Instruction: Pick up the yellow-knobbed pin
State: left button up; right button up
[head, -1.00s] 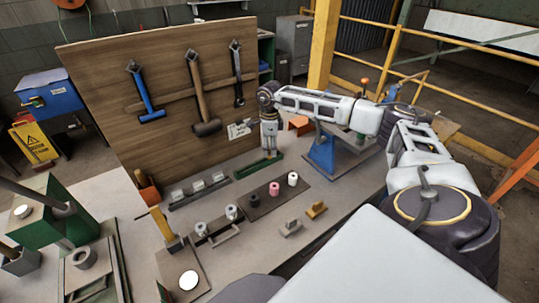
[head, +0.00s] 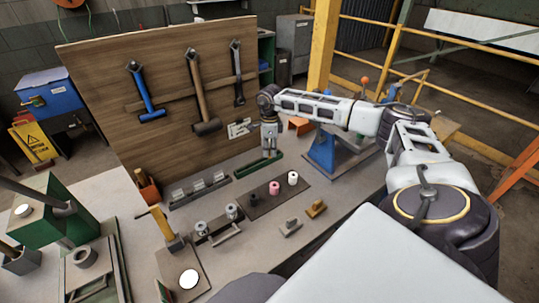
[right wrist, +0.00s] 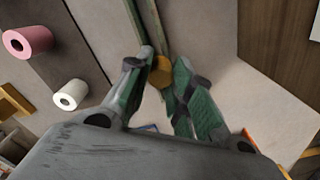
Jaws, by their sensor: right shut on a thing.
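The yellow-knobbed pin shows in the right wrist view as a yellow-orange knob (right wrist: 160,73) between the fingers of my right gripper (right wrist: 164,60). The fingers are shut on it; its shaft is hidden. In the head view my right gripper (head: 270,153) points down at the long green tray (head: 250,170), and the pin cannot be made out there. The tray's edge also shows in the right wrist view (right wrist: 136,22), beside the fingertips. My left gripper is not in view.
A dark plate (head: 284,201) with black, pink and white rollers lies in front of the tray. A grey rack (head: 200,192) stands to its left. The wooden tool board (head: 165,80) rises behind, and a blue stand (head: 322,153) is to the right.

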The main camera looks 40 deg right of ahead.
grip_shut()
jog(key=shift+r, duration=0.75)
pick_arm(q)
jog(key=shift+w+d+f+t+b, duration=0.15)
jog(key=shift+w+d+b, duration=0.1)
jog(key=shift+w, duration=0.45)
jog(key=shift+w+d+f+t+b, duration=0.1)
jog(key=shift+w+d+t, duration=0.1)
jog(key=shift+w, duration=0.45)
pick_arm(e)
notch_tip(320, 180, up, 8)
jog(key=shift+r, duration=0.25)
